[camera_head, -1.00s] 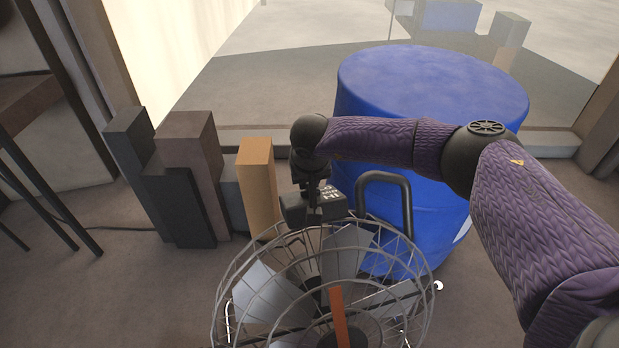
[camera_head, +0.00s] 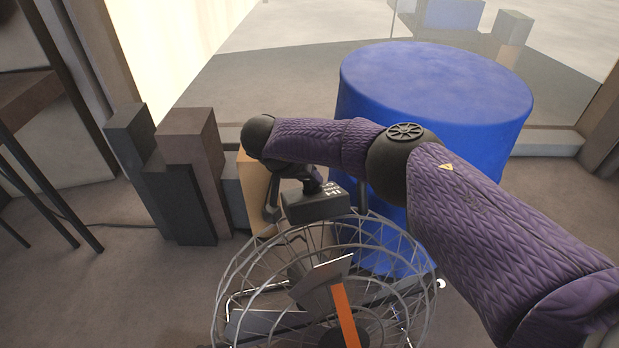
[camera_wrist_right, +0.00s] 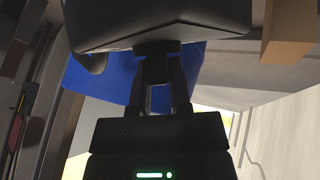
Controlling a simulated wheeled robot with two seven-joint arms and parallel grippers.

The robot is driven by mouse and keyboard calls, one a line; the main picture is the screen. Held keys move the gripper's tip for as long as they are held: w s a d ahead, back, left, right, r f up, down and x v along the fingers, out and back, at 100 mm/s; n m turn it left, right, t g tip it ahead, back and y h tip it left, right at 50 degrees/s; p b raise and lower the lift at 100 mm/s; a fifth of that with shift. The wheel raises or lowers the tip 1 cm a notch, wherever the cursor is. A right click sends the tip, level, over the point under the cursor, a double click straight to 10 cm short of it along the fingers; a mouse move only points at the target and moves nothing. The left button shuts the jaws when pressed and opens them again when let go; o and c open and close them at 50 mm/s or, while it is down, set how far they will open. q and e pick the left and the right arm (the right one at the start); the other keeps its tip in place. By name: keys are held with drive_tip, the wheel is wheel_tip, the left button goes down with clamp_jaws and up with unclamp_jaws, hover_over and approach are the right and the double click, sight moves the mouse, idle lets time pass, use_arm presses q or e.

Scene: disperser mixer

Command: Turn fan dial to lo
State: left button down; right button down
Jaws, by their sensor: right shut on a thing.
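The wire-caged fan (camera_head: 237,280) stands on the floor at the bottom middle of the head view. Its dark control box (camera_head: 312,206) sits on top of the cage, with white lettering on its upper face. In the right wrist view the box (camera_wrist_right: 160,22) fills the top. My right gripper (camera_wrist_right: 157,68) is shut on the dial, a short dark knob (camera_wrist_right: 157,47) on the box. In the head view my right gripper (camera_head: 316,183) is at the top of the box, with its wrist leaning to the left. The dial's pointer and setting cannot be read. My left gripper is out of view.
A large blue drum (camera_head: 435,85) stands close behind the fan, under my right arm. Dark blocks (camera_head: 195,150) and a tan block (camera_head: 252,180) stand left of the fan. Open floor (camera_head: 120,290) lies at the left.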

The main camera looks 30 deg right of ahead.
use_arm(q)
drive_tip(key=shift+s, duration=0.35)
use_arm(e)
drive_tip(key=c, duration=0.6)
unclamp_jaws()
drive_tip(key=shift+o, duration=0.2)
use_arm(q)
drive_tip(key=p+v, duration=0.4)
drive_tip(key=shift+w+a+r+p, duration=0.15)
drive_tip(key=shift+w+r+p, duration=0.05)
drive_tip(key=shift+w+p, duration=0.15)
use_arm(e)
drive_tip(key=w+v, duration=0.1)
drive_tip(key=v, duration=0.9)
drive_tip(key=shift+s, duration=0.45)
drive_tip(key=shift+a+f, duration=0.1)
